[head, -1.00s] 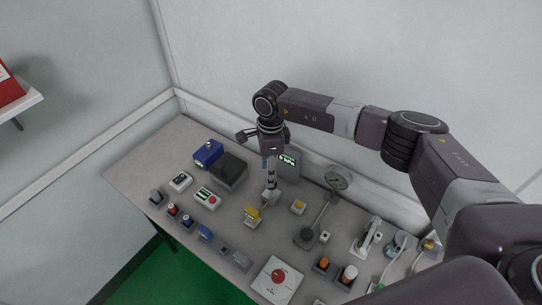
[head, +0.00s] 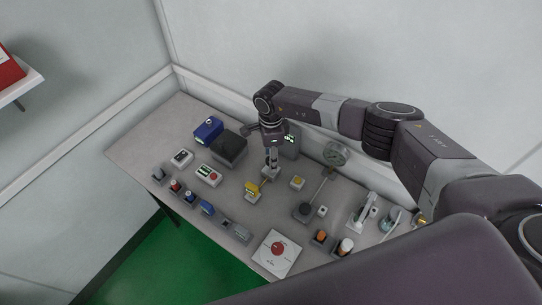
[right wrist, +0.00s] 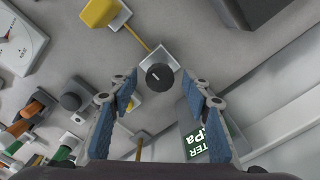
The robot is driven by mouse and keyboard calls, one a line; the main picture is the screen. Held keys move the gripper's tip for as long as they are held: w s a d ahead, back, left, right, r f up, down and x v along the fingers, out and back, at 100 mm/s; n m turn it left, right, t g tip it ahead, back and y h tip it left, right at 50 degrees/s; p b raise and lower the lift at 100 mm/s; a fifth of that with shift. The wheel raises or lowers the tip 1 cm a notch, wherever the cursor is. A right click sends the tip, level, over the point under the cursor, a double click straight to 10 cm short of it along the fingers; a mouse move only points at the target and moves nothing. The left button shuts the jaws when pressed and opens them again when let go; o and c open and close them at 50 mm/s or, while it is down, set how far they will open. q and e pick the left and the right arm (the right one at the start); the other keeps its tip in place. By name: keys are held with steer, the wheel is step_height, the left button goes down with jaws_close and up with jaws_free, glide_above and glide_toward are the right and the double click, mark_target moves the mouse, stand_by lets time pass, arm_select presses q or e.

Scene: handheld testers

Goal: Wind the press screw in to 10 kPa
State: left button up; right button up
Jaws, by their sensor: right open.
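The press screw shows in the right wrist view as a round black knob (right wrist: 159,77) on a pale block (right wrist: 158,52). A yellow rod joins the block to a yellow device (right wrist: 100,12), also seen in the head view (head: 252,188). My right gripper (right wrist: 159,88) is open and points down at the knob, which appears between its blue-padded fingertips; I cannot tell whether they touch it. In the head view, the gripper (head: 270,165) hides most of the screw. My left gripper is out of view.
A blue box (head: 208,128) and a dark box (head: 230,148) stand left of the gripper. A red-button panel (head: 277,252) is at the front, with several small testers around.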

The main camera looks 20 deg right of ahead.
steer(key=c, duration=1.2)
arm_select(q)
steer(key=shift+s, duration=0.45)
arm_select(e)
steer(key=shift+o, duration=0.2)
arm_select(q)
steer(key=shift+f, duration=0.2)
arm_select(e)
steer(key=shift+m, duration=0.3)
